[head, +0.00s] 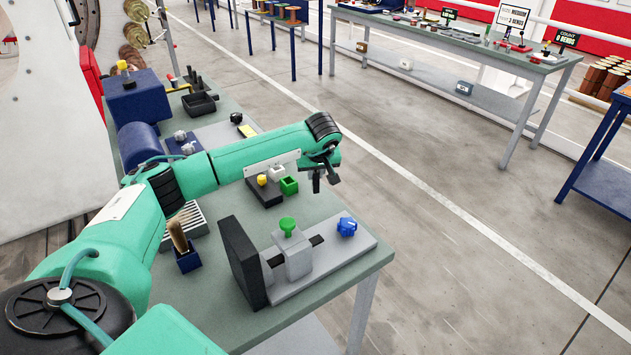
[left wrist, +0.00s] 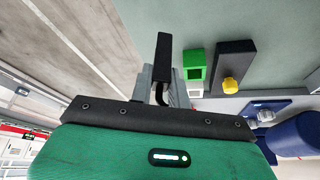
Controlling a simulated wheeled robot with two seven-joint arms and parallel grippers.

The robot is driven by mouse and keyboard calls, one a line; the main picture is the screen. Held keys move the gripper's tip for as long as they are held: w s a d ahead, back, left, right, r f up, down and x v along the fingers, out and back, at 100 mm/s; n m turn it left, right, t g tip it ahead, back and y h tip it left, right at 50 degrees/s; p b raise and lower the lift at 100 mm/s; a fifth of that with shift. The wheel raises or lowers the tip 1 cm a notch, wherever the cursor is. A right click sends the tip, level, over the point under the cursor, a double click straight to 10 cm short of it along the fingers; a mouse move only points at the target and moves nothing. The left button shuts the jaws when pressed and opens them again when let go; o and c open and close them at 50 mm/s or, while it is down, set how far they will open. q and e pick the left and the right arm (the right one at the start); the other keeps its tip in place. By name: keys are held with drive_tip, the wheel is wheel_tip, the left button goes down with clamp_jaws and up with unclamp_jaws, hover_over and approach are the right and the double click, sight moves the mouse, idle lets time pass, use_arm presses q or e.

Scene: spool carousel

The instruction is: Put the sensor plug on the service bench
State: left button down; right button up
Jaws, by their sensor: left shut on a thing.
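My left gripper (head: 318,180) is shut, held above the near grey-green bench (head: 345,262) close to its right edge. No label marks which table is the service bench. My right gripper is not in view.
Beside the gripper are a green block (head: 289,186), a white block (head: 276,172) and a black block with a yellow knob (head: 262,180). A grey vise-like fixture (head: 296,262) stands in front, with a blue knob (head: 347,227). Another bench (head: 450,45) stands across the aisle.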

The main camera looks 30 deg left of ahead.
sight(316, 179)
use_arm(q)
wheel_tip(316, 179, down, 4)
drive_tip(key=shift+d+r+p, duration=0.1)
drive_tip(key=shift+r+p, duration=0.15)
drive_tip(key=shift+p, duration=0.2)
drive_tip(key=shift+f, duration=0.3)
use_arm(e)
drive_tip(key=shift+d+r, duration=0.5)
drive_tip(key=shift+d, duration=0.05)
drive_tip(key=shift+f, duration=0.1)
use_arm(q)
drive_tip(key=shift+f, duration=0.2)
drive_tip(key=c, duration=1.3)
unclamp_jaws()
drive_tip(key=shift+r, duration=0.1)
drive_tip(key=shift+c, duration=0.2)
